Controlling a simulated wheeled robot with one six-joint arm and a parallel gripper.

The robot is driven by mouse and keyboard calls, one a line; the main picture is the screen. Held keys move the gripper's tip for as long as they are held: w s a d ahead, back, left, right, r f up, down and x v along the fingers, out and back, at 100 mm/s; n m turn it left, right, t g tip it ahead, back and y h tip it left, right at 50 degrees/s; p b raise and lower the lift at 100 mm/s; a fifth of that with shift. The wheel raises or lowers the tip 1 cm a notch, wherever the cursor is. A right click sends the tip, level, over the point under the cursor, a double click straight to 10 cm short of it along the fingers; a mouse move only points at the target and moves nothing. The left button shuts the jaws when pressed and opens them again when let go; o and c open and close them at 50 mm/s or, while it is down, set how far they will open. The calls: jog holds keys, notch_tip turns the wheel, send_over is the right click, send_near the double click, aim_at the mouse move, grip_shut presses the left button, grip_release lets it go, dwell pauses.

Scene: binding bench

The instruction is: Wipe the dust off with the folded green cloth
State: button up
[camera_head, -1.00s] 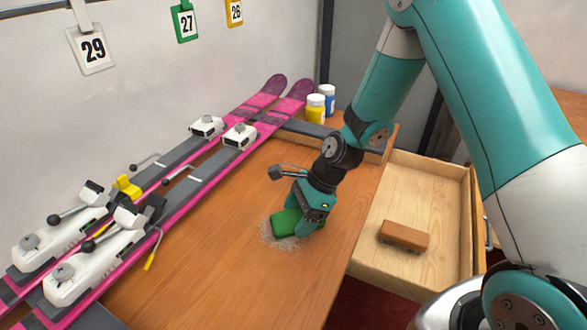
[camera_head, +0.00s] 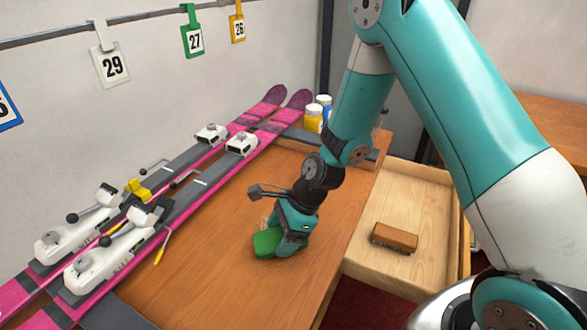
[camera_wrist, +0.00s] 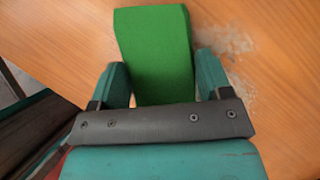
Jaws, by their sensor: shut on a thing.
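The folded green cloth (camera_head: 267,242) is on the wooden bench top, held in my gripper (camera_head: 287,247). In the wrist view the cloth (camera_wrist: 155,50) sticks out beyond the two teal fingers of my gripper (camera_wrist: 160,82), which are shut on it. Pale dust (camera_wrist: 236,90) lies on the wood to the right of the cloth in the wrist view. In the head view, a little dust (camera_head: 262,220) shows just behind the cloth, with faint specks in front of it. The cloth and gripper hide part of that patch.
Pink skis (camera_head: 205,190) with white bindings lie along the bench's left side. A yellow-labelled jar (camera_head: 313,118) and a blue one (camera_head: 325,104) stand at the back. An open drawer (camera_head: 432,200) on the right holds a brown block (camera_head: 395,238). The bench's front middle (camera_head: 220,290) is clear.

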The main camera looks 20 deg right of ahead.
jog(key=shift+a+r+p, duration=0.2)
jog(key=shift+r+p, duration=0.55)
jog(key=shift+r, duration=0.35)
jog(key=shift+r+p, duration=1.9)
jog(key=shift+r, duration=0.1)
